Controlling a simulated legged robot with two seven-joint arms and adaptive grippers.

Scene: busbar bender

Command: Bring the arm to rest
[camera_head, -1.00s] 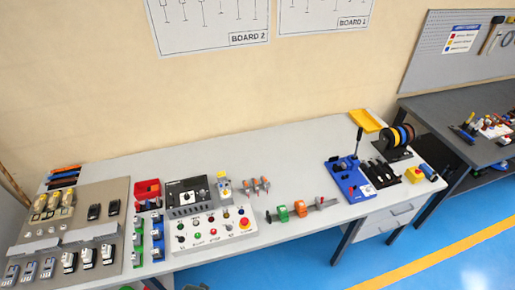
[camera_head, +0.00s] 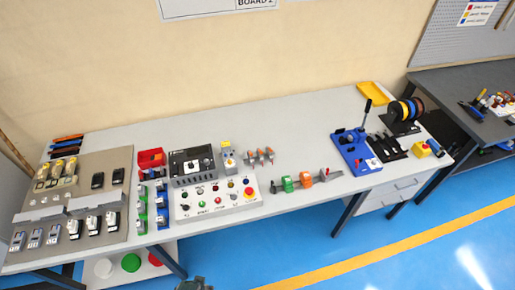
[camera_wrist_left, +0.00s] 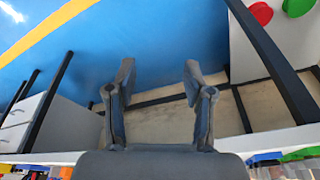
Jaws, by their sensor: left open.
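My left gripper (camera_wrist_left: 158,78) is open and empty in the left wrist view, its two fingers spread apart with blue floor and a pale wall behind them. It is clear of the workbench, whose edge runs along the bottom of that view. In the head view a small dark piece (camera_head: 195,284), which seems to be part of my arm, shows at the bottom edge in front of the bench. My right gripper is in neither view. The blue bender (camera_head: 355,151) with its upright black lever stands on the right part of the bench.
The workbench (camera_head: 300,120) holds a control panel (camera_head: 216,200), a device board (camera_head: 82,185) at left, a red bin (camera_head: 151,158), cable reels (camera_head: 404,108) and a yellow tray (camera_head: 373,91). Its back middle is clear. Open blue floor (camera_head: 290,250) lies in front.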

